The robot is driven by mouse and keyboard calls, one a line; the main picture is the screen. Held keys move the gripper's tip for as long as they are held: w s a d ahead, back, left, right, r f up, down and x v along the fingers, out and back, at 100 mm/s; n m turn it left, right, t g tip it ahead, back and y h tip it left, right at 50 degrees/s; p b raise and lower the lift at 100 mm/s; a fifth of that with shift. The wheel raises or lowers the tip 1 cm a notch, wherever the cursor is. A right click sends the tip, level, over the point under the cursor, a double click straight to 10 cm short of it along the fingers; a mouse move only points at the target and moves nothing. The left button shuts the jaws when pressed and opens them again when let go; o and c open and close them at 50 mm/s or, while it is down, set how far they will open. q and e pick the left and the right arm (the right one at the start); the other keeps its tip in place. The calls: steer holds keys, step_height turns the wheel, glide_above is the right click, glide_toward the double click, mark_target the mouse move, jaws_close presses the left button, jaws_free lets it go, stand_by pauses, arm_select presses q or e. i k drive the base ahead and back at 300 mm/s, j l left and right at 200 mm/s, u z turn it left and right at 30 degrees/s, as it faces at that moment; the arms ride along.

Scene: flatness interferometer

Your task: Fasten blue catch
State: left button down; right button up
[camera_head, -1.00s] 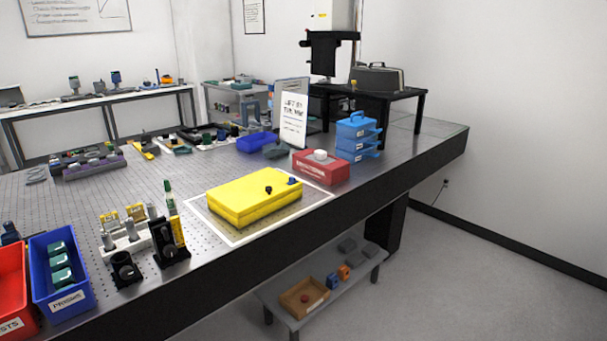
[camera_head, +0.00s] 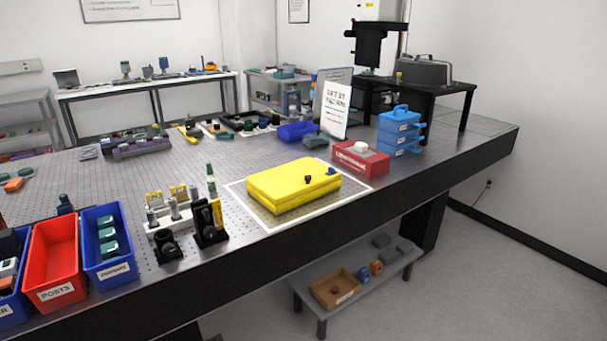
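A yellow case (camera_head: 290,188) lies flat and looks closed on a white-bordered mat (camera_head: 357,191) near the front edge of the optical table. A small blue catch (camera_head: 332,171) sits on it towards its right end. A small black catch or knob (camera_head: 308,179) is beside it, to the left. Whether the blue catch is fastened is too small to tell. Neither of my grippers shows in the head view.
A red box (camera_head: 360,158) and stacked blue cases (camera_head: 400,132) stand right of the yellow case. Black mounts (camera_head: 209,222) stand left of it, then blue (camera_head: 108,243) and red (camera_head: 54,263) bins. A white sign (camera_head: 336,110) stands behind. A low shelf (camera_head: 365,272) is below the table edge.

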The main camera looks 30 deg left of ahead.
mark_target(331, 171)
steer(key=i+j, duration=0.1)
steer(key=i, duration=0.55)
steer(key=i+j, duration=0.15)
steer(key=i, duration=0.5)
